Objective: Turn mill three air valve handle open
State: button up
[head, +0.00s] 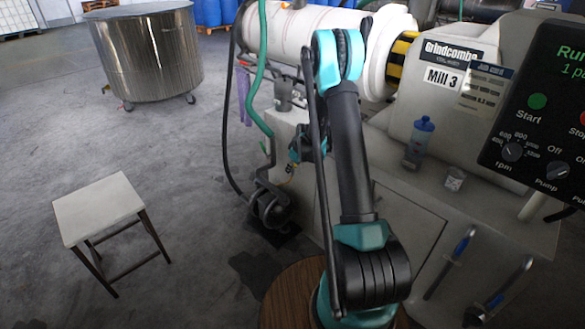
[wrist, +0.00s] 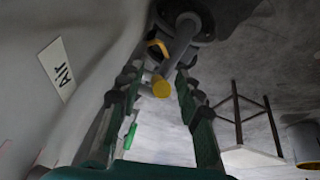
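The air valve shows in the wrist view as a grey bar with a yellow end (wrist: 161,87), running from a dark round fitting (wrist: 187,20). A yellow piece (wrist: 157,47) sits beside the bar. My gripper (wrist: 160,82) is open, its fingers on either side of the yellow end; contact cannot be made out. A white AIR label (wrist: 57,68) is on the pale panel at left. In the head view my gripper (head: 296,152) is by the side of the mill marked Mill 3 (head: 443,77), partly hidden by my arm. The valve is mostly hidden there.
A green hose (head: 257,90) and a dark hose hang left of my arm. A stool (head: 98,207) and a wheeled steel vat (head: 146,55) stand on the floor at left.

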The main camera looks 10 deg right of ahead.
grip_shut()
dwell(0.3)
jog(key=shift+w+a, duration=0.1)
jog(key=shift+w, duration=0.05)
dwell(0.3)
jog(key=g+h, duration=0.1)
jog(key=w+g+h, duration=0.1)
jog(key=a+r+g, duration=0.1)
jog(key=shift+w+r+g+h, duration=0.1)
jog(key=shift+w+g+h, duration=0.15)
jog(key=shift+g+h, duration=0.15)
jog(key=shift+w+a+r+g+h, duration=0.15)
jog(key=shift+w+a+g+h, duration=0.25)
jog(key=shift+g+h, duration=0.35)
jog(key=shift+w+a+r+g+h, duration=0.1)
jog(key=shift+w+a+g+h, duration=0.15)
jog(key=shift+w+g+h, duration=0.5)
jog(key=shift+s+g, duration=0.3)
grip_release()
